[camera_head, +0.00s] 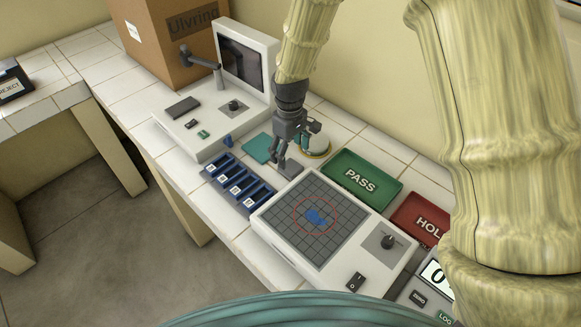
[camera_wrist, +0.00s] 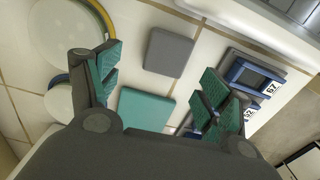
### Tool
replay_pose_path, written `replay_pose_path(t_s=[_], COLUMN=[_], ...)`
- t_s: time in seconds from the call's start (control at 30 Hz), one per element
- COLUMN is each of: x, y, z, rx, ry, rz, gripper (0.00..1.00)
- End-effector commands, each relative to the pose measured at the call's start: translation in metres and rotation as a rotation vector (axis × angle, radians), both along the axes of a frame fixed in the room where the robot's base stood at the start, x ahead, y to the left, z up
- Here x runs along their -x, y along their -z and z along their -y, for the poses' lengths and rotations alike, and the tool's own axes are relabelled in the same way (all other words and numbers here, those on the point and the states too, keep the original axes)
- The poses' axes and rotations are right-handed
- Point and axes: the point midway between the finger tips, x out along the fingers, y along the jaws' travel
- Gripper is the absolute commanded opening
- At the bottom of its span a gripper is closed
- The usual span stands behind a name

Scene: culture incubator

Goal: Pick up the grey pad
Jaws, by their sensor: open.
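The grey pad (camera_wrist: 169,52) is a flat square with rounded corners, lying on the white tiled bench. In the head view the grey pad (camera_head: 288,171) shows just below my fingertips, partly covered by them. My gripper (camera_head: 289,152) points down over the bench beside the scale-like plate. In the wrist view my gripper (camera_wrist: 160,82) is open, with green-lined fingers spread wide. The grey pad lies between and beyond the fingertips, apparently untouched. Nothing is held.
A teal pad (camera_head: 257,148) lies close to the grey pad. A blue rack (camera_head: 238,186) stands to the left, round yellow-rimmed dishes (camera_head: 316,146) to the right. A gridded device (camera_head: 345,255) stands in front. A green PASS tray (camera_head: 361,178) and red HOLD tray (camera_head: 420,216) lie further right.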

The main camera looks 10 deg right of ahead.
Motion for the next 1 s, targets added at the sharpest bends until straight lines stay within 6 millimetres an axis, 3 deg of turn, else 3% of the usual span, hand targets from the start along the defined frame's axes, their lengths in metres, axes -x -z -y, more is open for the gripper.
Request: replay_pose_path(t_s=[0.43, 0.83, 1.0], x=[0.008, 0.008, 0.008], y=[0.042, 0.050, 0.050], z=[0.000, 0.000, 0.000], rx=[0.001, 0.000, 0.000], ry=[0.001, 0.001, 0.001], rz=[-0.003, 0.000, 0.000], gripper=[0.79, 0.79, 0.49])
